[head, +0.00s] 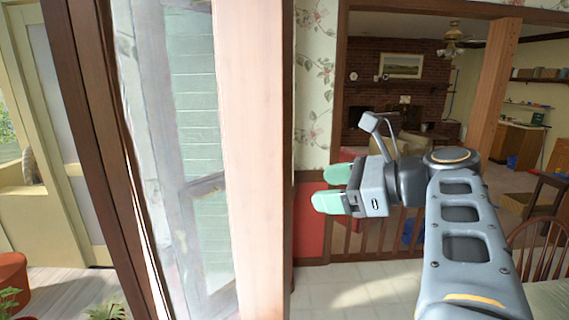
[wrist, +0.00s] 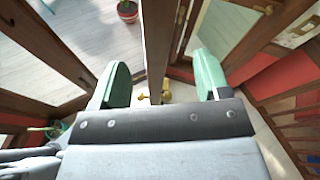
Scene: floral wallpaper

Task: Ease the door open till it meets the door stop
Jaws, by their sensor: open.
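The door (head: 252,150) stands left of centre in the head view, with a pale sunlit wooden stile and a glass pane (head: 205,130). In the wrist view a brown wooden edge (wrist: 157,40), which looks like the door's edge, runs down between my fingertips. Small brass knobs (wrist: 152,97) show low beside that edge. My gripper (head: 330,188), with green fingertips, is open to the right of the door in the head view; its spread fingers (wrist: 160,80) also show in the wrist view. I cannot tell whether a finger touches the door. I cannot make out a door stop.
A dark brown frame post (head: 105,150) stands left of the door. A potted plant (wrist: 127,10) is on the grey plank floor in the wrist view. A wooden railing (head: 365,238) and a chair (head: 528,240) are on the right. Pale tiled floor (head: 345,285) shows bare below my gripper.

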